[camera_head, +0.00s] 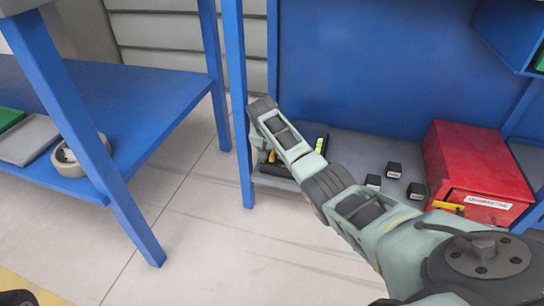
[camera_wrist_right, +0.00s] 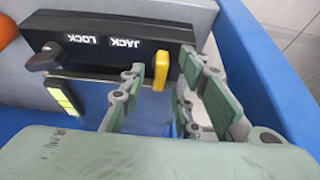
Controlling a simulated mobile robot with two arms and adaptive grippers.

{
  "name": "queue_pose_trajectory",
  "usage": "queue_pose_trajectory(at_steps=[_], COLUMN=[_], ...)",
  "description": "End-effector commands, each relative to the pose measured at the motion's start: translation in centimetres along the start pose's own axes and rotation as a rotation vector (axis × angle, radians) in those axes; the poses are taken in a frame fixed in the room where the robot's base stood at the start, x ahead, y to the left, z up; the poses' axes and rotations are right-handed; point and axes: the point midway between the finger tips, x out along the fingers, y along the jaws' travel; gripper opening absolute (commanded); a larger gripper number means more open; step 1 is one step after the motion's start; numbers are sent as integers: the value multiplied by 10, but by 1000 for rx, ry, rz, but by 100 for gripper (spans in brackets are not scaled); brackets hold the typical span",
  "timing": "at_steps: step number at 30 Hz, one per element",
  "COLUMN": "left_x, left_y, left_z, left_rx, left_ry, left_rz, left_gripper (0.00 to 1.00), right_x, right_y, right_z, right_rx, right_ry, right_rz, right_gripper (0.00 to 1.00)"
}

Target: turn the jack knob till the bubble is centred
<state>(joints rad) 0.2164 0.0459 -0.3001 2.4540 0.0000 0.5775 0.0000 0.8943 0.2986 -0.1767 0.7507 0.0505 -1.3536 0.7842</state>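A black panel (camera_wrist_right: 110,36) with the labels JACK and LOCK shows upside down in the right wrist view. The yellow jack knob (camera_wrist_right: 161,70) sits at its right end, and a dark lock knob (camera_wrist_right: 45,57) at its left. A yellow-green vial (camera_wrist_right: 62,98) lies below; its bubble is too small to make out. It also shows in the head view (camera_head: 320,144). My right gripper (camera_wrist_right: 162,78) is open, with its fingers either side of the jack knob and visible gaps. In the head view, my right gripper (camera_head: 264,150) mostly hides the panel. My left gripper is not in view.
A red box (camera_head: 476,165) and several small black blocks (camera_head: 394,169) stand on the grey shelf right of my gripper. A blue post (camera_head: 238,110) stands close to its left. A blue table (camera_head: 130,100) at left holds a tape roll (camera_head: 68,160). Floor between is clear.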

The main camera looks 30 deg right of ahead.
Motion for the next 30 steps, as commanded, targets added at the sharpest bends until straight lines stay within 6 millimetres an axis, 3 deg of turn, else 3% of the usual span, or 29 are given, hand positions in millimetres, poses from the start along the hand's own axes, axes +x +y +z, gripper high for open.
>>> queue_pose_trajectory(at_steps=[10, 20, 30], left_x=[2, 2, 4], left_y=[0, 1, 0], left_z=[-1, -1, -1], left_rx=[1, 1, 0], left_ry=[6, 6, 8], left_rz=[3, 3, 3], left_gripper=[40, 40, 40], right_x=[2, 2, 2], right_y=[0, 0, 0], right_z=[-1, 0, -1], right_rx=[0, 0, -7], right_ry=[1, 1, 1], right_rz=[-1, -1, -3], right_gripper=[29, 0, 0])
